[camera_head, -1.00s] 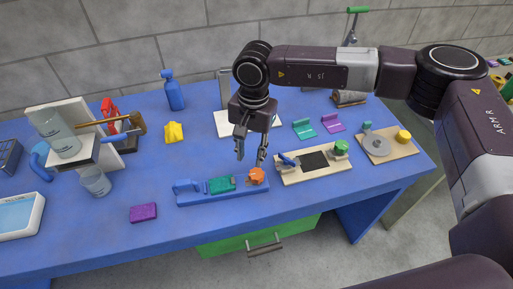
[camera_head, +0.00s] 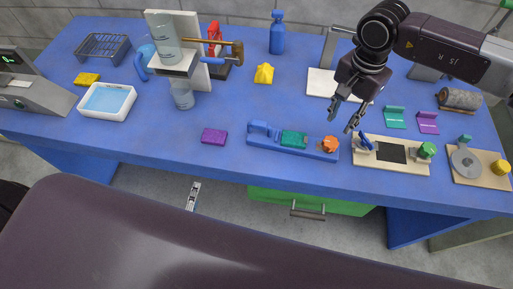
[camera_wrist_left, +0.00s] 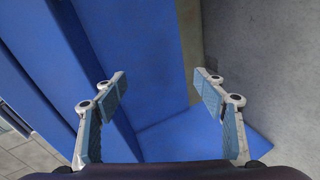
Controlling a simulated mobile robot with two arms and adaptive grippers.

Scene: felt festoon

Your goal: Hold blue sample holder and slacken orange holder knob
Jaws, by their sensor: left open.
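The blue sample holder (camera_head: 264,138) is a long bar lying near the table's front edge in the head view. A green block (camera_head: 293,138) sits in its middle, and the orange knob (camera_head: 329,144) is at its right end. My right gripper (camera_head: 340,126) points down just behind and above the orange knob. Its fingers are apart and nothing shows between them; it appears clear of the knob. My left gripper (camera_wrist_left: 167,112) shows only in its wrist view, open and empty. Below it are blue table panels and grey floor, with no holder in sight.
A cream board with a green knob (camera_head: 427,149) lies right of the holder. A purple block (camera_head: 214,136) lies to its left. A yellow piece (camera_head: 264,74) and a blue spray bottle (camera_head: 277,34) stand behind. The table (camera_head: 225,112) is bare around the purple block.

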